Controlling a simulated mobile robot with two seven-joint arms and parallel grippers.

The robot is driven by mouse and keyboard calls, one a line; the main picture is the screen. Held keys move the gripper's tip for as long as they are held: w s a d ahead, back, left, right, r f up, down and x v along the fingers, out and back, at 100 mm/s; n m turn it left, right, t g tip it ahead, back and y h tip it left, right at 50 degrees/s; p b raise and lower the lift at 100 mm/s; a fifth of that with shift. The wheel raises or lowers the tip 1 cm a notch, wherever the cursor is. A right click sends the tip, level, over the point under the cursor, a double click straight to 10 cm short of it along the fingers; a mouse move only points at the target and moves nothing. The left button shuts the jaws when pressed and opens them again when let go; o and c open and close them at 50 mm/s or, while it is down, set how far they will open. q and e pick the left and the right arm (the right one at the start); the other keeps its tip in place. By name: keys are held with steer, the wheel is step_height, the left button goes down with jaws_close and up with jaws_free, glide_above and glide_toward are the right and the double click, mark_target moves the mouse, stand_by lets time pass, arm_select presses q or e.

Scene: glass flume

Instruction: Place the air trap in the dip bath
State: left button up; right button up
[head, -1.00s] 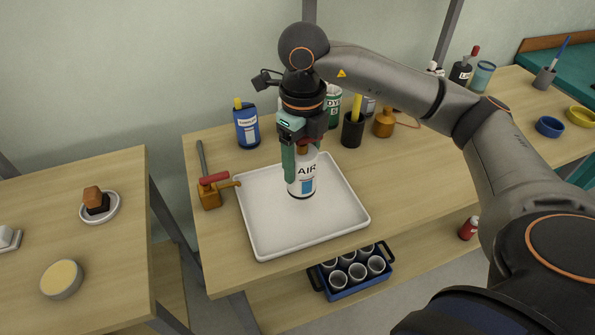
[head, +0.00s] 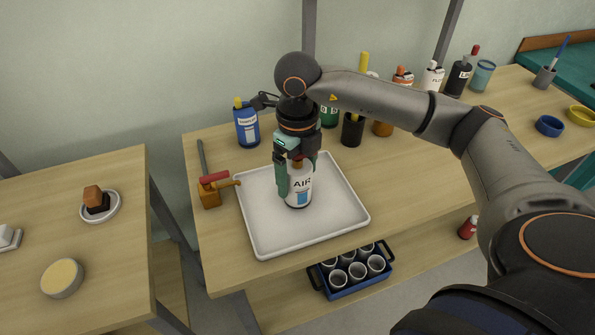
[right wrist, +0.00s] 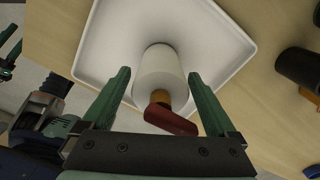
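The air trap (head: 299,190) is a white bottle marked AIR, with an orange neck and red cap (right wrist: 171,119). It is upright within the dip bath (head: 262,236), a shallow white tray. I cannot tell whether its base touches the tray floor. My right gripper (head: 297,188) points down from above.
A blue bottle (head: 246,127) and a black cup (head: 352,130) stand behind the tray. An orange block with a red handle (head: 209,193) sits at its left. A blue crate of cups (head: 350,273) is below the bench edge. Bench right of the tray is clear.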

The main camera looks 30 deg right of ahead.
steer(key=shift+o, duration=0.3)
steer(key=shift+r, duration=0.45)
step_height(320, 180, up, 12)
steer(key=shift+f+p, duration=0.25)
steer(key=shift+p, duration=0.4)
